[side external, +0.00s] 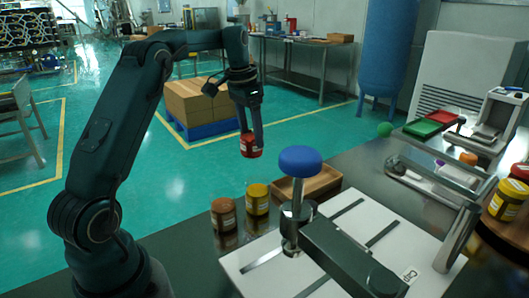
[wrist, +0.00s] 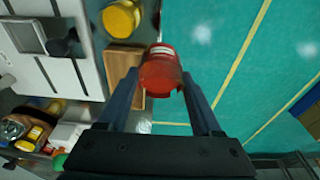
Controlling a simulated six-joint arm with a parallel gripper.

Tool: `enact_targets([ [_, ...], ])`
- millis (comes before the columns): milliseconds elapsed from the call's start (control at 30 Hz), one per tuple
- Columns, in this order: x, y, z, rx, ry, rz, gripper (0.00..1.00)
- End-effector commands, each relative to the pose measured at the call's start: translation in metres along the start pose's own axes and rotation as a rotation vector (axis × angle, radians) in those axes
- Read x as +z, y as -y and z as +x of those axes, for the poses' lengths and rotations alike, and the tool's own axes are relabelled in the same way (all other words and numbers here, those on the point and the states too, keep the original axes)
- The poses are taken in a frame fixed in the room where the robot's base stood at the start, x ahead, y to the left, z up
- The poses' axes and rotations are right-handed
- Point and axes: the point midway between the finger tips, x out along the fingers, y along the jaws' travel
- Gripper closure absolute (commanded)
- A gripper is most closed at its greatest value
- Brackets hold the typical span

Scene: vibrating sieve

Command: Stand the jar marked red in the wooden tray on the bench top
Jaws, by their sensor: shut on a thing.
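The red jar (side external: 250,146) hangs between the fingers of my gripper (side external: 250,128). The jar has a pale label and is roughly upright in the side view. In the wrist view the red jar (wrist: 160,70) sits between the two finger ends of my gripper (wrist: 162,88). The wooden tray (side external: 322,184) lies on the bench top, to the right of and lower than the jar in the side view, partly hidden behind the blue knob. In the wrist view the tray (wrist: 122,57) is left of the jar, partly covered by it. The visible part of the tray looks empty.
A brown jar (side external: 223,214) and a yellow jar (side external: 257,199) stand on the bench near the tray. A blue knob (side external: 300,160) on a post rises in front of the tray. More yellow jars (side external: 508,200) stand at the right. Green floor lies beyond the bench edge.

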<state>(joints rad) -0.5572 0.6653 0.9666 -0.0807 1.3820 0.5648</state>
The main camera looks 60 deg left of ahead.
Motion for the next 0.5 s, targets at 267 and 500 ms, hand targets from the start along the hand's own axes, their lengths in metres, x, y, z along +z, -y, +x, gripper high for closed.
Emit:
enact_targets([
  [267,-0.034,-0.049,0.044,0.003,0.002,0.009,0.98],
  [500,-0.055,-0.074,0.067,0.000,-0.001,0.005,0.98],
])
